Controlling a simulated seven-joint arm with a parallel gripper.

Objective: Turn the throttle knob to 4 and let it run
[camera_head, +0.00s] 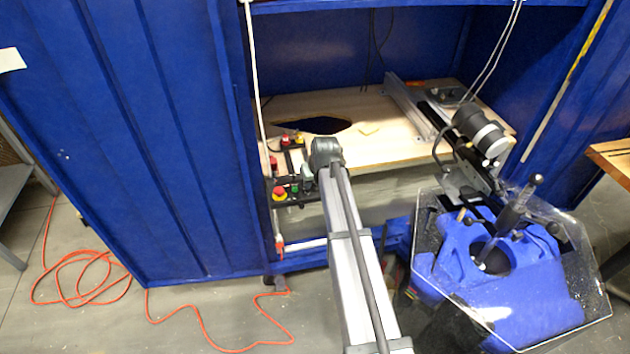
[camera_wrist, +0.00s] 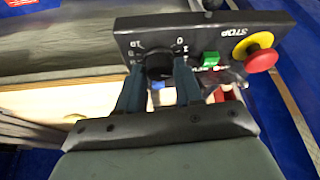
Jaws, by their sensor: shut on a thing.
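The black throttle knob (camera_wrist: 159,62) sits on a dark control panel (camera_wrist: 128,45) in the wrist view, with a printed number scale around it, seen upside down. My gripper (camera_wrist: 160,76) has its two blue-grey fingers on either side of the knob and is shut on it. The knob's pointer is too dark to read, so I cannot tell its setting. A green button (camera_wrist: 211,59) and a red stop button (camera_wrist: 262,59) on a yellow base are to its right. In the head view the panel (camera_head: 298,196) is partly covered by my arm, which hides the knob.
A blue cabinet (camera_head: 110,130) encloses the wooden bench (camera_head: 390,138), which has a dark diamond-shaped opening (camera_head: 312,125). A grey-black motor unit (camera_head: 478,128) on a rail stands to the right. An orange cable (camera_head: 85,285) lies on the floor at left.

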